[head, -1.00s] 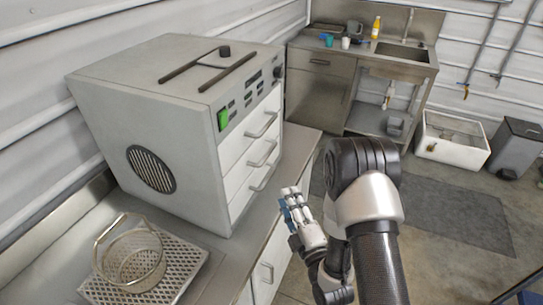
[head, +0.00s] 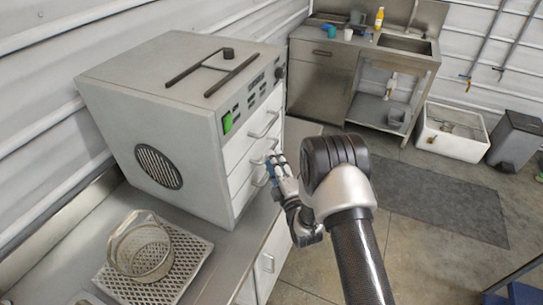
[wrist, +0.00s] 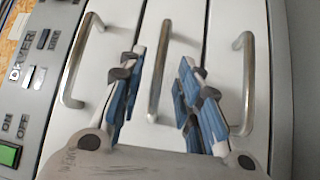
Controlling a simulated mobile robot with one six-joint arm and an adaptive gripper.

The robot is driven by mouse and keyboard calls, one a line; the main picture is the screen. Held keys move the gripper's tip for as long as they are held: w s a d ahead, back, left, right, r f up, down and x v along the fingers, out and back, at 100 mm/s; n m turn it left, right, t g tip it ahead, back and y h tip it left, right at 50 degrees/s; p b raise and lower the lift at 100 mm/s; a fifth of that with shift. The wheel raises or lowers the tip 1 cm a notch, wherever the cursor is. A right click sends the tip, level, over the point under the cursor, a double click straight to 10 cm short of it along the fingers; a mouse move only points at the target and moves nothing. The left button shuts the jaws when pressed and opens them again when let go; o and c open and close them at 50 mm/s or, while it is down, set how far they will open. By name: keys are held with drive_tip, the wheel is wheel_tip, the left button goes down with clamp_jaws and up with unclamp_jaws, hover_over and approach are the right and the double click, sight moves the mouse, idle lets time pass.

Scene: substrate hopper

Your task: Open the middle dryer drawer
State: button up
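The dryer is a pale grey box (head: 165,100) on the counter at left, with three white drawers, each with a metal bar handle. In the wrist view the drawers run as upright strips, with the control panel at left. The middle drawer (wrist: 181,25) is shut flush, and its handle (wrist: 156,90) stands between my fingers. My gripper (wrist: 163,58) is open, one blue-padded finger on each side of that handle. No finger clearly touches it. In the head view my gripper (head: 276,162) is at the drawer fronts and partly hides the lower handles.
The top handle (wrist: 80,60) and bottom handle (wrist: 245,85) lie on either side of my fingers. A wire basket (head: 140,248) sits on a perforated tray (head: 185,275) on the counter. Floor at right of the dryer is open, with a dark mat (head: 440,200).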

drive_tip(key=shift+x, duration=1.5)
clamp_jaws()
